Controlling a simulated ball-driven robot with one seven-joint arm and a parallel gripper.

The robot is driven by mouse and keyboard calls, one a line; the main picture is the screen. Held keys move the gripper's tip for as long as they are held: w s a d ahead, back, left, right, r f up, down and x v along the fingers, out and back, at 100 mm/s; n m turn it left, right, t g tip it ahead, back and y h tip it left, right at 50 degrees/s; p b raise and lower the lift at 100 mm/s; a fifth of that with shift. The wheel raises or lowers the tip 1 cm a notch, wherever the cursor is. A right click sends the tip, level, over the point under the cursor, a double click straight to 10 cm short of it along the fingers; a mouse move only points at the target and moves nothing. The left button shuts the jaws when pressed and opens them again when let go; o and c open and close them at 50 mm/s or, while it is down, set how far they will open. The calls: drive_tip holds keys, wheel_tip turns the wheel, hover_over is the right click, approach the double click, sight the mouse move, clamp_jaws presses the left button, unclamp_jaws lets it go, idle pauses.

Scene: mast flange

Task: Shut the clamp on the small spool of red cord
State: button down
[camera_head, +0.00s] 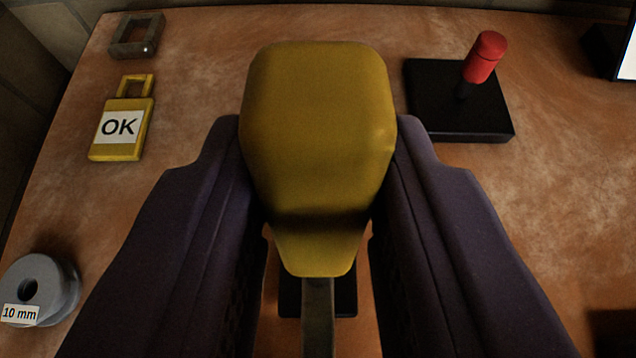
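My gripper (318,125) has its two dark purple fingers against the left and right sides of a yellow faceted knob (318,160). The knob fills the space between the fingers. A grey stem (318,320) runs from the knob toward the bottom of the picture, over a small black base (345,295) that is mostly hidden. I see no spool of red cord. The only red thing is a red cylinder (484,58), which stands tilted on a short dark post on a black square plate (440,115) at the upper right.
On the brown worktop (560,170), a yellow padlock shape marked "OK" (122,125) lies at the upper left. A square metal frame (136,35) is behind it. A grey ring marked "10 mm" (45,280) is at the lower left. A dark box with a white face (605,50) stands at the top right.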

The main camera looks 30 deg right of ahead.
drive_tip(key=c, duration=0.9)
unclamp_jaws()
drive_tip(key=p+v, duration=0.3)
drive_tip(key=v, duration=0.4)
drive_tip(key=shift+s+a+r+p, duration=0.1)
drive_tip(key=shift+s+a+p, duration=0.05)
drive_tip(key=shift+s+p, duration=0.2)
